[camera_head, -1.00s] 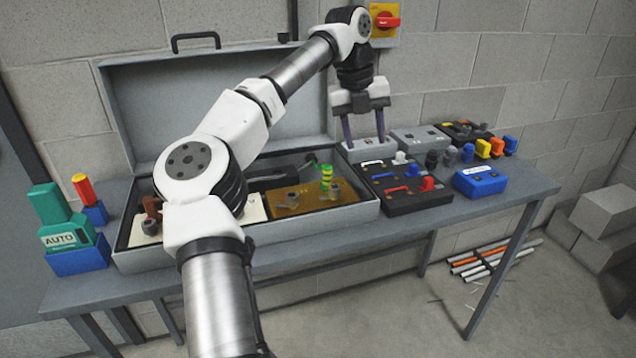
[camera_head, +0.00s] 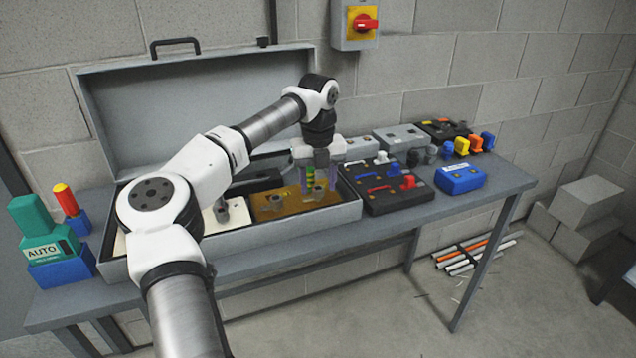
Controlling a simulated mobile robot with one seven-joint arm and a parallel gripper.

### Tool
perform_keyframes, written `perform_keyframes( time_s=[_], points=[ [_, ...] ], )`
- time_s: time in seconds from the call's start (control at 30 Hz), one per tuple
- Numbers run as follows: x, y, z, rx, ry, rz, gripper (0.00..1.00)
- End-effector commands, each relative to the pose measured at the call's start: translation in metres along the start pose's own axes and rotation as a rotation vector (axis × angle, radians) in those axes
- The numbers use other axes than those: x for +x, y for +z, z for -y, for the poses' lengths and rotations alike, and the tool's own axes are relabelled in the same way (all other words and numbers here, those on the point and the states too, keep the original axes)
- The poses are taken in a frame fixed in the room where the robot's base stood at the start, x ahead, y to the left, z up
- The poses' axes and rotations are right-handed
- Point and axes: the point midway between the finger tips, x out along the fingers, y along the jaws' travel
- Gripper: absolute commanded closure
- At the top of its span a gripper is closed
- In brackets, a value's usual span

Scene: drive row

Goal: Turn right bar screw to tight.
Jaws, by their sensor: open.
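An open grey case (camera_head: 300,228) stands on the bench and holds a brown-gold plate (camera_head: 292,208). Two grey screw-like knobs sit on the plate: a left one (camera_head: 272,203) and a right one (camera_head: 319,191), which I take to be the right bar screw. My gripper (camera_head: 318,186) points down over the right end of the plate. Its fingers are apart, one on either side of the right screw as seen from here. I cannot tell whether they touch it. A green and yellow striped piece (camera_head: 310,174) shows behind the fingers, partly hidden.
The case lid (camera_head: 200,100) stands open behind. A black panel (camera_head: 398,197) with red, blue and white handles lies right of the case, with a blue box (camera_head: 460,180) beyond. A green AUTO device (camera_head: 45,240) stands at the left. My arm hides the case's left part.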

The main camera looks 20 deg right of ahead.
Motion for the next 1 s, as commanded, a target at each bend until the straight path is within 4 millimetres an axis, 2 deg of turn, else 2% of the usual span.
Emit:
perform_keyframes(
  time_s=[0.13,0.4,0.77,1.0],
  points=[
    [0.0084,0.0,0.0002,0.0,-0.002,0.001,0.51],
    [0.0099,0.0,0.0003,0.001,-0.002,0.001,0.51],
    [0.0095,0.0,0.0004,0.001,-0.002,0.001,0.96],
    [0.0087,0.0,0.0005,0.023,-0.002,0.001,0.96]
  ],
)
